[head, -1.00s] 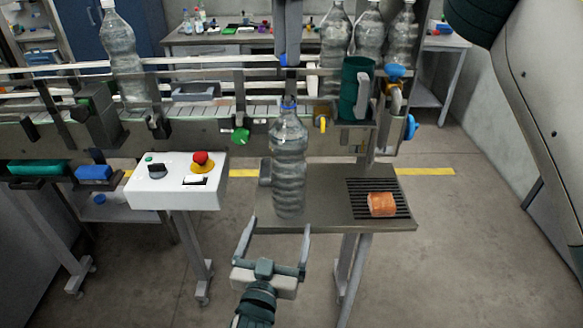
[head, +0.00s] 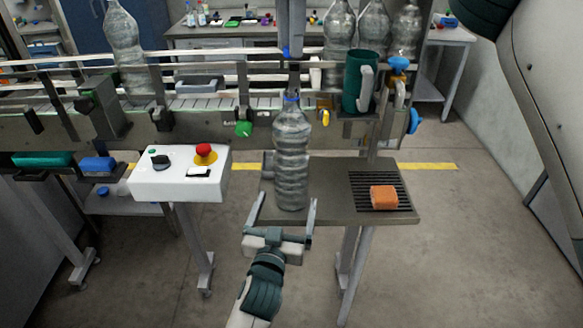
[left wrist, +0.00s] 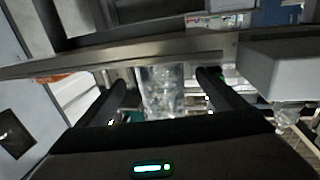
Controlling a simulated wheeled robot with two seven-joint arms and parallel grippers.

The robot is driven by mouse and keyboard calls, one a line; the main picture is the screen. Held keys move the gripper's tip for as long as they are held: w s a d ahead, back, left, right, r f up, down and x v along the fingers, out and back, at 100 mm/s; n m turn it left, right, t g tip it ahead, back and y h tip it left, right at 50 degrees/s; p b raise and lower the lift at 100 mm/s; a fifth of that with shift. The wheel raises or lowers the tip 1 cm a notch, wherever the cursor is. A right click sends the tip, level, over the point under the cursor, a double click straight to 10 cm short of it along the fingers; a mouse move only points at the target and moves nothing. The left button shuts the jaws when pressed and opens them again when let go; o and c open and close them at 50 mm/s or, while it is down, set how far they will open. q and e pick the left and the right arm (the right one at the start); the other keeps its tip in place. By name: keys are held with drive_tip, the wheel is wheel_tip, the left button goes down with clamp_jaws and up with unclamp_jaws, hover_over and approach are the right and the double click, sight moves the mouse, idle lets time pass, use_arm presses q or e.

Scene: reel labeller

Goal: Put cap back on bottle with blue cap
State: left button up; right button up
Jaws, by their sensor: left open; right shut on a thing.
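A clear ribbed bottle (head: 291,155) stands upright on the small grey side table (head: 340,212). A blue cap (head: 291,97) shows at the top of its neck. My right gripper (head: 292,88) comes down from above and is shut at the cap; its fingers partly hide the cap, so I cannot tell how it sits on the neck. My left gripper (head: 288,199) is open and empty at the table's front edge, its fingers pointing toward the bottle's lower part. In the left wrist view the bottle (left wrist: 162,92) shows between the fingers, behind the table edge.
An orange block (head: 383,197) lies on the black grate at the table's right. A white control box (head: 180,180) with a red button stands left. The conveyor (head: 200,105) runs behind, with a green mug (head: 355,85) and other bottles (head: 372,30).

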use_arm(q)
drive_tip(key=shift+w+d, duration=0.2)
drive_tip(key=shift+w, duration=0.8)
drive_tip(key=shift+w+d, duration=0.2)
drive_tip(key=shift+w, duration=0.75)
drive_tip(key=shift+w+d, duration=0.2)
drive_tip(key=shift+w, duration=0.8)
drive_tip(key=c, duration=1.6)
use_arm(e)
hover_over(290, 90)
drive_tip(key=shift+w+f, duration=0.1)
drive_tip(key=shift+f, duration=2.35)
drive_tip(key=shift+f, duration=0.9)
drive_tip(key=shift+f, duration=0.6)
